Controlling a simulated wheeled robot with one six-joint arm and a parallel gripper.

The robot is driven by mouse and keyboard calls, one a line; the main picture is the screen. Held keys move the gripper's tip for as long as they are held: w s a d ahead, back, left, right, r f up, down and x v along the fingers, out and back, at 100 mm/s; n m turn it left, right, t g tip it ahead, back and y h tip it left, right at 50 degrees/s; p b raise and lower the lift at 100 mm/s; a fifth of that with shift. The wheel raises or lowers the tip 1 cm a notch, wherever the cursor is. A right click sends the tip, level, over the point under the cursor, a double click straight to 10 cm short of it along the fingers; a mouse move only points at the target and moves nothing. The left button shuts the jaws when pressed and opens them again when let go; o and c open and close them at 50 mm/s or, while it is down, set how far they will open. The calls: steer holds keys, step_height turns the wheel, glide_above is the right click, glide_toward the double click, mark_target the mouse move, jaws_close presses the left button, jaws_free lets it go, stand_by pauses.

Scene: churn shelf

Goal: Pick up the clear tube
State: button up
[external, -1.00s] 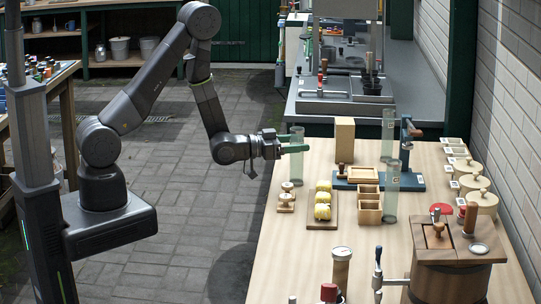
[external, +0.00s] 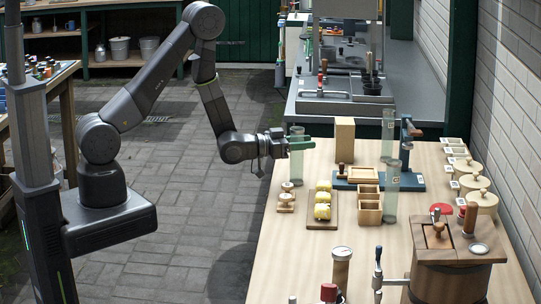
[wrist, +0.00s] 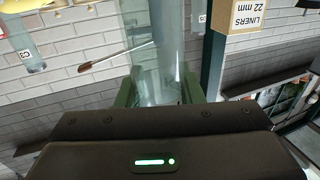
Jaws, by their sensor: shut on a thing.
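A clear tube (external: 297,168) stands upright at the left edge of the wooden table. My gripper (external: 300,144) has its green fingers shut on the upper part of this tube. In the wrist view the tube (wrist: 153,60) lies between the two green fingers (wrist: 158,92). Its lower end appears to be at the tabletop, though I cannot tell whether it touches. A second clear tube (external: 390,195) stands right of the wooden compartment box, and a third (external: 388,135) stands farther back.
A tray of yellow pieces (external: 322,222) and small wooden stamps (external: 286,201) are in front of the held tube. The compartment box (external: 369,208), a blue-based press (external: 405,182) and a tall wooden block (external: 344,139) stand to its right.

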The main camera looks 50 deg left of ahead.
steer(key=shift+r, duration=0.1)
step_height(320, 180, up, 9)
steer(key=shift+r+b, duration=0.1)
steer(key=shift+b, duration=0.75)
steer(key=w+a+r+n+t+y, duration=0.1)
steer(key=w+a+r+n+y, duration=0.2)
steer(key=w, duration=0.5)
steer(key=w+r+n+y, duration=0.1)
steer(key=w+r+y, duration=0.1)
steer(key=w+r, duration=0.5)
steer(key=w+a+r+n+t+y, duration=0.1)
steer(key=w+a+r+y, duration=0.15)
steer(key=w, duration=0.65)
step_height(320, 180, down, 9)
steer(key=p, duration=0.2)
steer(key=shift+w+d+r+y, duration=0.15)
steer(key=shift+d+y, duration=0.1)
steer(key=shift+y, duration=0.1)
